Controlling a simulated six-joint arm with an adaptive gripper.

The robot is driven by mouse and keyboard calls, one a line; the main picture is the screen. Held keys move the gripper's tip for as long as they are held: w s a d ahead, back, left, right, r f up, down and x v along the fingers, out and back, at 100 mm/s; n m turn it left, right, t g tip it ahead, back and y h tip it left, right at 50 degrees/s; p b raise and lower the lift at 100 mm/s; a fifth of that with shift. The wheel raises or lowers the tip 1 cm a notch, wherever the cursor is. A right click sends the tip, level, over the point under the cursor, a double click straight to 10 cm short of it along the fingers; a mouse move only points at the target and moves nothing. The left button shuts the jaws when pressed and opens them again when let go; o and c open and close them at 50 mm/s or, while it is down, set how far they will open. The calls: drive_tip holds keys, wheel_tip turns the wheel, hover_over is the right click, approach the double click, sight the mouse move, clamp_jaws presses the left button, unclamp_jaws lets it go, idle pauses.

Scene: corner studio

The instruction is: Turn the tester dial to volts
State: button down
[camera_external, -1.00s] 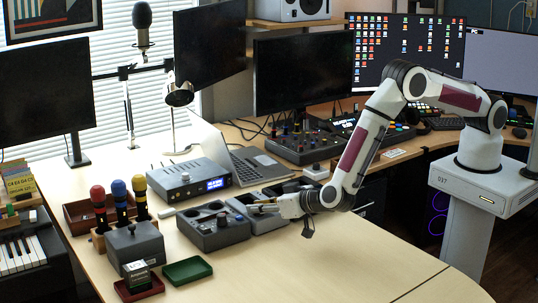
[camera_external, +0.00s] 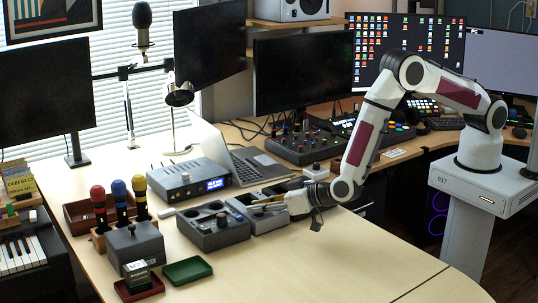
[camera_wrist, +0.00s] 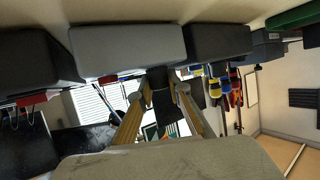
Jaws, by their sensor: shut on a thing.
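I cannot tell whether the dark thing is part of the box. Dial markings are too small to read.
A lit device (camera_external: 188,183) and a laptop (camera_external: 252,165) stand behind. A dark grey box with a knob (camera_external: 134,246), coloured-top microphones (camera_external: 119,200) and a green tray (camera_external: 187,271) are to the left. The front right table is clear.

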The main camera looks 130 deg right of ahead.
drive_tip(key=shift+r, duration=0.1)
drive_tip(key=c, duration=1.9)
unclamp_jaws()
drive_tip(key=shift+v, duration=6)
